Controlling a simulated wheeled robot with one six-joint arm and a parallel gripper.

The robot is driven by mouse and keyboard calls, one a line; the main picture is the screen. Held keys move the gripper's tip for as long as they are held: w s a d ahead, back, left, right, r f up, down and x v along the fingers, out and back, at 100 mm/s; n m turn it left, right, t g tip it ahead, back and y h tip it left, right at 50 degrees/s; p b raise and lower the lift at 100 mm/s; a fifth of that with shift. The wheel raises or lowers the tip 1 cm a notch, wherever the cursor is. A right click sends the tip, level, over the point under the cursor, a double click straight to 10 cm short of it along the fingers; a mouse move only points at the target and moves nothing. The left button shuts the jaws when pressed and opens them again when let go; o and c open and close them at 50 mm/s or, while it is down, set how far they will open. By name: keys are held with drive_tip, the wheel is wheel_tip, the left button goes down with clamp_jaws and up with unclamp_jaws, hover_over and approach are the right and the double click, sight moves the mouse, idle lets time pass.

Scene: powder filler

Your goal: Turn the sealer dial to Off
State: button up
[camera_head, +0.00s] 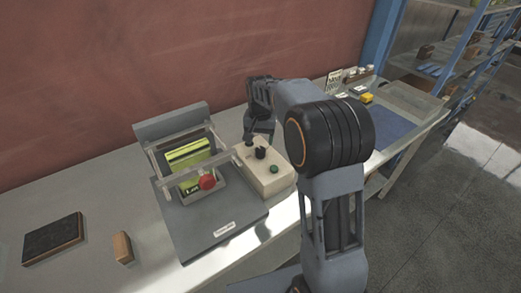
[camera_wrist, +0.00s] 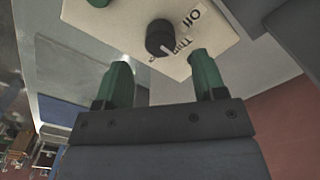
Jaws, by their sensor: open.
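The sealer dial (camera_wrist: 160,38) is a round black knob on a cream panel in the wrist view. An "OFF" label (camera_wrist: 191,17) is printed to its right in the picture, with another partly readable label below that. A pale mark shows at the knob's lower edge; its exact setting is unclear. My gripper (camera_wrist: 160,60) is open, its two green-tipped fingers apart on the near side of the dial, with nothing held. In the head view the cream control box (camera_head: 278,184) sits beside the sealer, with my gripper (camera_head: 248,137) low over its back; its fingers are hard to make out there.
The grey sealer (camera_head: 205,225) has a red button (camera_head: 207,182) and a yellow-green pouch (camera_head: 188,152). A green button (camera_head: 274,169) is on the control box. A dark pad (camera_head: 53,238) and wooden block (camera_head: 123,247) lie left. A blue mat (camera_head: 392,130) lies right.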

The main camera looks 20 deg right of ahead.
sight(261, 150)
drive_tip(key=shift+f+p, duration=0.3)
drive_tip(key=shift+f, duration=2.7)
drive_tip(key=c, duration=0.9)
drive_tip(key=shift+n, duration=0.3)
drive_tip(key=n+b, duration=0.1)
drive_tip(key=n, duration=0.4)
drive_tip(key=shift+d+n, duration=0.1)
drive_tip(key=shift+n, duration=0.2)
drive_tip(key=n, duration=0.5)
drive_tip(key=shift+d+n+b, duration=0.1)
drive_tip(key=shift+n+b, duration=0.2)
drive_tip(key=shift+b, duration=0.05)
